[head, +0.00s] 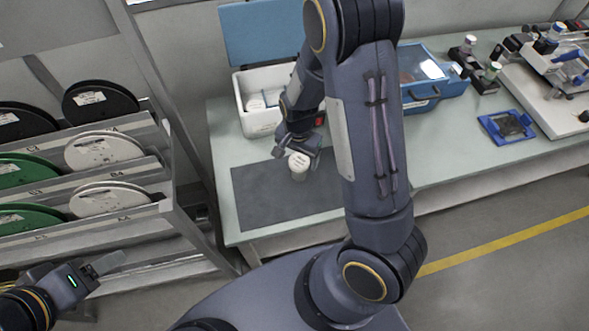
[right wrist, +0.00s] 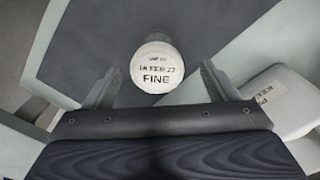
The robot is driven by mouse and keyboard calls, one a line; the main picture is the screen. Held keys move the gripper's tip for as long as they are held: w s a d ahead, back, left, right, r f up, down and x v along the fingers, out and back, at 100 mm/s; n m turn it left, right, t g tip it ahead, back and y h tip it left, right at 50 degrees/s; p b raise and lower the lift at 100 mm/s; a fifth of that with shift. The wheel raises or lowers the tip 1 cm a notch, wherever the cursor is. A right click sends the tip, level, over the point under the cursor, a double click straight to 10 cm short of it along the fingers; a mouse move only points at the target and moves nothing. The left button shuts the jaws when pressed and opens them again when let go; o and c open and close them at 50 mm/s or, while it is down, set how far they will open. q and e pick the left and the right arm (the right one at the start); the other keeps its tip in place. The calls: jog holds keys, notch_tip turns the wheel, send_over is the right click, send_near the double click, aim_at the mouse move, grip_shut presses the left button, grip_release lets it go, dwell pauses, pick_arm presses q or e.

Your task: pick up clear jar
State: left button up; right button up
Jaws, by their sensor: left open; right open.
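The clear jar (head: 299,167) stands upright on a dark grey mat (head: 262,200) on the table, with a white lid on top. In the right wrist view the jar's lid (right wrist: 156,68) faces the camera and reads "FINE". My right gripper (head: 299,150) is open at the jar. In the right wrist view its two fingers (right wrist: 156,85) are spread on either side of the lid's near edge, with gaps showing. The lid hides most of the jar's body there. My left gripper (head: 108,264) is at the lower left, away from the table, open and empty.
A white box (head: 246,122) with a raised blue lid stands behind the mat. A blue case (head: 440,84), a blue tray (head: 507,127) and small bottles are further right. A rack with several reels (head: 103,150) is left of the table. The mat around the jar is clear.

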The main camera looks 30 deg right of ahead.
notch_tip(320, 180, down, 6)
jog(key=shift+s+d+r+p, duration=0.1)
jog(key=shift+d+r+p, duration=0.1)
jog(key=shift+p, duration=0.25)
jog(key=c, duration=1.3)
jog(key=shift+r, duration=0.1)
jog(key=shift+c, duration=0.2)
